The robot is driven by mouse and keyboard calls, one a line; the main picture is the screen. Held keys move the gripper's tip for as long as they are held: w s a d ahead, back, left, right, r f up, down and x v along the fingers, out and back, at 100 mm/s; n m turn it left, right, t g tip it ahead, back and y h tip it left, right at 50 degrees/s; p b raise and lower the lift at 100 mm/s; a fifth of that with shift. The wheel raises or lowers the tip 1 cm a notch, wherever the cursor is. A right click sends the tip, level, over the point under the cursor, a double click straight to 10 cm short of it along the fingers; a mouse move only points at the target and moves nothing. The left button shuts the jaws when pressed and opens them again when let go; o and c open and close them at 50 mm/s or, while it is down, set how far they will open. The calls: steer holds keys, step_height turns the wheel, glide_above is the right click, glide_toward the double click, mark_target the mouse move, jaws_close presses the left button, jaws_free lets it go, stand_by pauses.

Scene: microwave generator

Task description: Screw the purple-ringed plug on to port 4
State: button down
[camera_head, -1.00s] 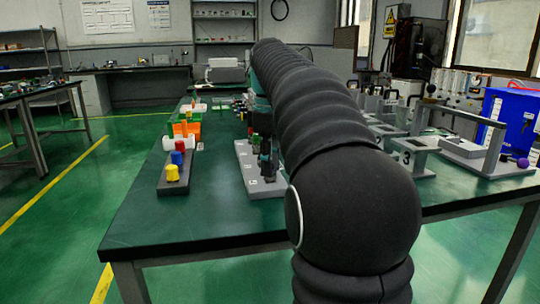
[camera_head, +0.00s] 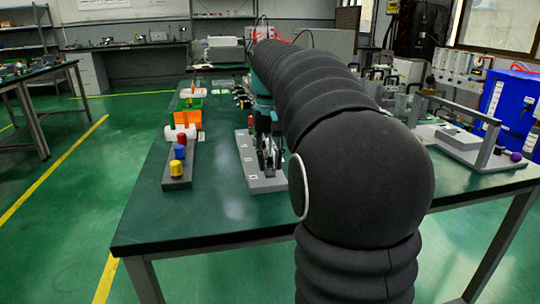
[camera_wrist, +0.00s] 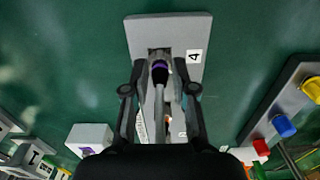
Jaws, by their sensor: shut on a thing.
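The purple-ringed plug (camera_wrist: 160,72) shows in the wrist view between my fingertips, with its dark end toward the port block beside the label 4 (camera_wrist: 194,56). My gripper (camera_wrist: 161,80) is shut on this plug, and a pale stem or cable runs back from it between the fingers. The end of the plug meets or nearly meets the dark port opening; I cannot tell whether it is seated. The grey port board (camera_wrist: 185,28) lies under it on the green table. In the head view the board (camera_head: 265,184) is partly hidden by my arm and gripper.
A dark strip with yellow, blue and red knobs (camera_head: 176,170) lies left of the board. Orange and green bins (camera_head: 186,119) stand behind it. A grey frame fixture (camera_head: 484,145) and a blue box (camera_head: 508,105) are at the right. The table's front left is clear.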

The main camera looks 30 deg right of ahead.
steer(key=m, duration=0.4)
steer(key=shift+m, duration=0.3)
steer(key=m, duration=0.3)
steer(key=shift+m, duration=0.3)
steer(key=m, duration=0.4)
steer(key=shift+m, duration=2)
steer(key=c, duration=0.9)
jaws_free()
